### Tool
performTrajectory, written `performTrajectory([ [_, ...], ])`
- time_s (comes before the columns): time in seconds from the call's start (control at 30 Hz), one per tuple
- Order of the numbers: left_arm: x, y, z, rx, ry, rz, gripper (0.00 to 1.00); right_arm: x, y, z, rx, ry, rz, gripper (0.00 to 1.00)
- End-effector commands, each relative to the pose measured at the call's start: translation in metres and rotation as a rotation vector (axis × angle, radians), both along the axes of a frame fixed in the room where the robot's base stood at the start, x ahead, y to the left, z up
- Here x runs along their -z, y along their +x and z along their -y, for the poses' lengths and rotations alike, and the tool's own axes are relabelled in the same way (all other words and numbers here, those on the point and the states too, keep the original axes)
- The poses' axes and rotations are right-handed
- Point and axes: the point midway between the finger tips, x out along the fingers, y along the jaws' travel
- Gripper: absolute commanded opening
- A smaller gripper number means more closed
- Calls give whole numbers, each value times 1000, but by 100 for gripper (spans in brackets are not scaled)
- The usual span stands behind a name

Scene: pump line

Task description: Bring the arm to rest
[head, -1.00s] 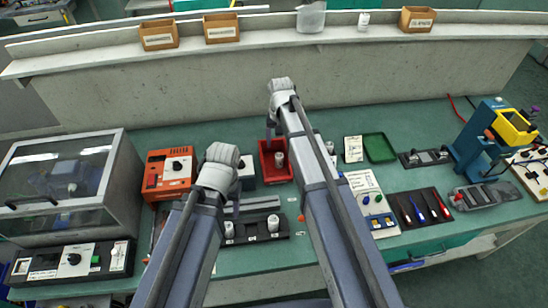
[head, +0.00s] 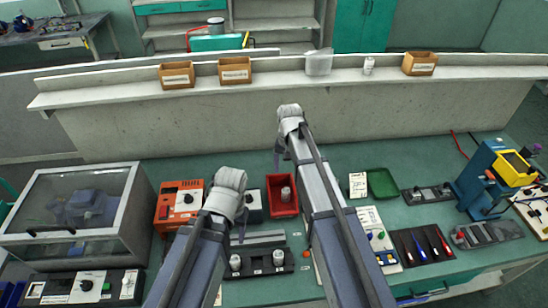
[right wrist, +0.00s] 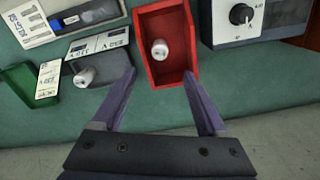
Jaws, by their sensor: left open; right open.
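My right arm (head: 325,205) reaches forward over the bench. Its gripper shows in the right wrist view (right wrist: 158,82) with two purple fingers spread wide and nothing between them. It is over the near edge of a red bin (right wrist: 183,73), which holds a white cylindrical part (right wrist: 160,50). In the head view the bin (head: 283,210) is partly beside my right arm. My left arm (head: 195,250) is lower and further left. Its gripper (head: 239,228) points down over the bench, mostly hidden behind its wrist; no held object shows.
A clear-lidded box (head: 75,215) stands at the left, beside an orange device (head: 180,203). A black holder (head: 258,264) with white parts lies between the arms. A green tray (head: 382,184), screwdrivers (head: 422,243) and a blue press (head: 485,170) are at the right. A shelf runs behind.

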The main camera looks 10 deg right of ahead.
Motion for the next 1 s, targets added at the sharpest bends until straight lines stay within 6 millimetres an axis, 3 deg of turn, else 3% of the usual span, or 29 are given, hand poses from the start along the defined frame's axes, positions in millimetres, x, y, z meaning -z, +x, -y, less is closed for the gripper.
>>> performTrajectory([
  [0.13,0,0,0,0,0,0,56,0,-3,-2,-6,-1,0,76],
  [0.23,0,0,0,0,0,0,56,0,-30,-15,-65,-9,-6,76],
  [0.5,0,0,0,0,0,0,56,-1,-170,-62,-434,-64,-38,76],
  [0.63,0,0,0,0,0,0,56,-1,-215,-71,-571,-85,-50,76],
  [0.77,0,0,0,0,0,0,56,-1,-234,-74,-638,-97,-57,76],
  [1.0,0,0,0,0,0,0,56,-1,-235,-74,-649,-98,-59,76],
])
